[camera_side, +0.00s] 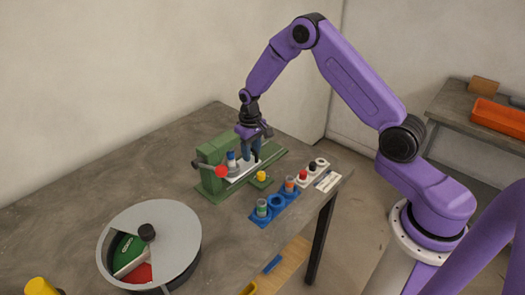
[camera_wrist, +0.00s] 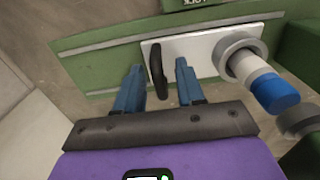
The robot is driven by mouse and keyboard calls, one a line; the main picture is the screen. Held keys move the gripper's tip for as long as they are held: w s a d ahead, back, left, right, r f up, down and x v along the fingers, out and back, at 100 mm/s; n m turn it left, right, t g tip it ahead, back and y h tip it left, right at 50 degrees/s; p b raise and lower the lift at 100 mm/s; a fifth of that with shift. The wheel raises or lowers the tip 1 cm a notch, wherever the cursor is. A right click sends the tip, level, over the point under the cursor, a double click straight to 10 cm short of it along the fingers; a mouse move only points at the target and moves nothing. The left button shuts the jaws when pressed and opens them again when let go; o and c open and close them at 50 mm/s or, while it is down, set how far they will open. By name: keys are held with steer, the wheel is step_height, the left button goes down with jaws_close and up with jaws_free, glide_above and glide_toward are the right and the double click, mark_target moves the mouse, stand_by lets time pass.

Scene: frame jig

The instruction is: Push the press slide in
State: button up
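The green press (camera_side: 208,152) stands on the table in the side view. Its white slide (camera_side: 240,172) lies on the green base and carries a white part with a blue top (camera_side: 231,157). In the wrist view the white slide (camera_wrist: 200,46) has a grey ring holding the blue-topped part (camera_wrist: 272,90), and a black upright handle (camera_wrist: 156,66). My gripper (camera_wrist: 158,68) points down over the slide with its blue fingers apart, one on each side of the handle, with gaps between. In the side view my gripper (camera_side: 249,158) hides the handle.
A red ball knob (camera_side: 221,171) sticks out at the press front. A yellow button (camera_side: 261,176) is beside the base. A blue rack (camera_side: 274,206) and a panel with red, black and white knobs (camera_side: 312,172) stand to the right. A round dish (camera_side: 180,232) stands front left.

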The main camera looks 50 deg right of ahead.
steer(key=shift+r, duration=0.1)
steer(key=shift+r, duration=3.4)
steer(key=shift+r, duration=0.3)
step_height(320, 180, up, 7)
steer(key=a+t, duration=0.1)
steer(key=a, duration=0.2)
steer(key=s+a+r+n, duration=0.4)
steer(key=s+a, duration=0.3)
steer(key=s, duration=0.4)
steer(key=s+d+n, duration=0.2)
steer(key=s+n, duration=0.6)
steer(key=s, duration=1.8)
steer(key=shift+s+r+n+g, duration=0.25)
steer(key=shift+s+n+g, duration=0.05)
steer(key=shift+s+g, duration=0.1)
